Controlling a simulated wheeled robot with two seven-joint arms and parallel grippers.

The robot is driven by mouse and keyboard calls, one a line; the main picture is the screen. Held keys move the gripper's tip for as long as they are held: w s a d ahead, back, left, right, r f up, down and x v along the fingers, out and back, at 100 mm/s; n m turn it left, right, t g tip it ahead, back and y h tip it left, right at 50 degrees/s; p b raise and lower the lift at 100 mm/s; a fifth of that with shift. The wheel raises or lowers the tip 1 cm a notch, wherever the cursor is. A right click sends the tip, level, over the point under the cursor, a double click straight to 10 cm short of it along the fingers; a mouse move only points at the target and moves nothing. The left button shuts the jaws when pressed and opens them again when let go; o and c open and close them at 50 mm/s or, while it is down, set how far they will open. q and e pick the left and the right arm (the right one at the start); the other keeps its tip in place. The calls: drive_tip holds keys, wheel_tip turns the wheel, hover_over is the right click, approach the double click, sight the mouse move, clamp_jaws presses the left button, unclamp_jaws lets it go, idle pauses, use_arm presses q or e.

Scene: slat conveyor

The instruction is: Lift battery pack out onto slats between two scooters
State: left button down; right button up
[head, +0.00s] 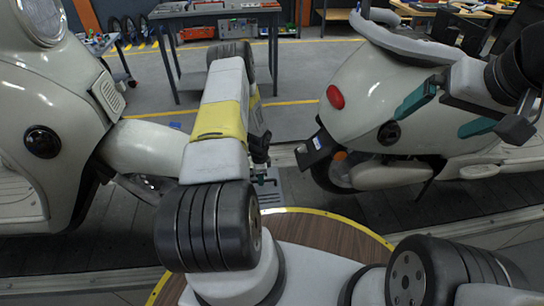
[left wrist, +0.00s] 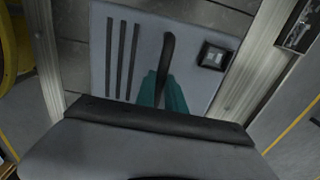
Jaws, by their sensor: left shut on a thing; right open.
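The grey battery pack (head: 274,197) is at the slats between the two scooters, partly hidden by my left arm in the head view. In the left wrist view the battery pack (left wrist: 150,55) shows dark slots, a black handle (left wrist: 167,50) and a small dark socket. My left gripper (left wrist: 163,90) has its teal fingers shut on the handle; it also shows small in the head view (head: 266,178). I cannot tell whether the pack's underside touches the slats. My right gripper (head: 430,124) is open and empty in front of the right scooter (head: 365,75).
The left scooter (head: 60,110) stands close to the left of my left arm. Dark slats (head: 125,225) run across below both scooters, with metal rails at their edges. A workbench (head: 215,12) with tools stands behind, beyond open grey floor.

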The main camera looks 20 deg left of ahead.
use_arm(q)
drive_tip(key=shift+w+f, duration=0.1)
drive_tip(key=shift+f, duration=0.3)
drive_tip(key=c, duration=1.3)
unclamp_jaws()
drive_tip(key=shift+s+f, duration=0.1)
drive_tip(key=shift+s, duration=0.1)
drive_tip(key=shift+r, duration=4)
